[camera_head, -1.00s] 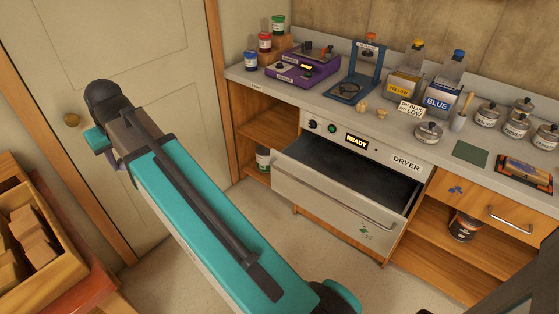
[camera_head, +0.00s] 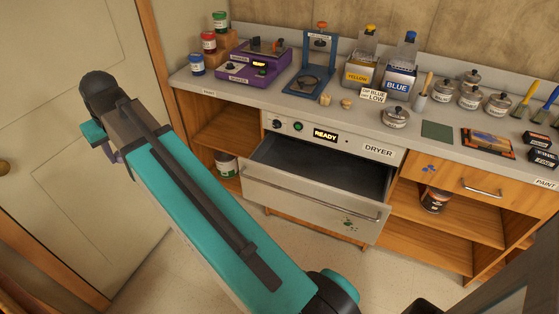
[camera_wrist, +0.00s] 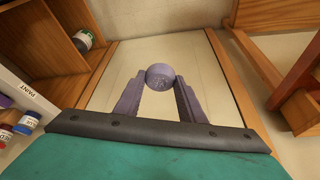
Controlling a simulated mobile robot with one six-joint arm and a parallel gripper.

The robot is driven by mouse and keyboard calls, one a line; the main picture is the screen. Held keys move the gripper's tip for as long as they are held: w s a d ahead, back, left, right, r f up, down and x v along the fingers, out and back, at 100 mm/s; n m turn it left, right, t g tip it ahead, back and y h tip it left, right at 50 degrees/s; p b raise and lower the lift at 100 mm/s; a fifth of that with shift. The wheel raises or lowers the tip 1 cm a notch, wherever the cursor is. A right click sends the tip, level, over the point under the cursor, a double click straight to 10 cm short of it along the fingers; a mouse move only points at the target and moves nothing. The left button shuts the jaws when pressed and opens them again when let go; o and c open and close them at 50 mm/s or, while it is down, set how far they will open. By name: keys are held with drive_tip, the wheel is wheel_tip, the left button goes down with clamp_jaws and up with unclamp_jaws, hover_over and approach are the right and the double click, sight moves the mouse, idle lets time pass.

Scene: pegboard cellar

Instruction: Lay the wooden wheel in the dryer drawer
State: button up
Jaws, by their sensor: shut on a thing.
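In the wrist view my gripper (camera_wrist: 160,84) is shut on a small round purple-grey piece, the wheel (camera_wrist: 160,74), held at its fingertips. Its wood grain cannot be made out. In the head view my arm hides most of the gripper, and the wheel cannot be told there. The dryer drawer (camera_head: 310,202) is pulled open under the counter, right of my arm. Its dark inside looks empty. My gripper is apart from the drawer, to its left, in front of the door.
The dryer panel (camera_head: 325,135) reads READY. The counter (camera_head: 240,99) above holds a purple device (camera_head: 255,68), a blue press (camera_head: 316,65), yellow and blue bottles, and several lidded pots. Open shelves flank the dryer. The pale door (camera_head: 75,120) is at left.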

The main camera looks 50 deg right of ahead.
drive_tip(key=shift+a, duration=0.1)
idle(0.3)
drive_tip(key=s+d+f+n+b, duration=0.1)
drive_tip(key=d+f, duration=0.2)
drive_tip(key=d, duration=0.5)
drive_tip(key=s+d+f+b, duration=0.1)
drive_tip(key=d+f+b, duration=0.1)
drive_tip(key=d, duration=0.7)
drive_tip(key=n+y+b, duration=0.2)
drive_tip(key=n+b, duration=0.2)
drive_tip(key=b, duration=0.3)
hover_over(318, 177)
drive_tip(key=s+a, duration=0.2)
drive_tip(key=a, duration=0.1)
wheel_tip(318, 177, down, 14)
drive_tip(key=shift+a, duration=0.15)
wheel_tip(318, 177, down, 14)
drive_tip(key=shift+r+p, duration=0.1)
drive_tip(key=shift+p, duration=0.3)
drive_tip(key=shift+f, duration=2)
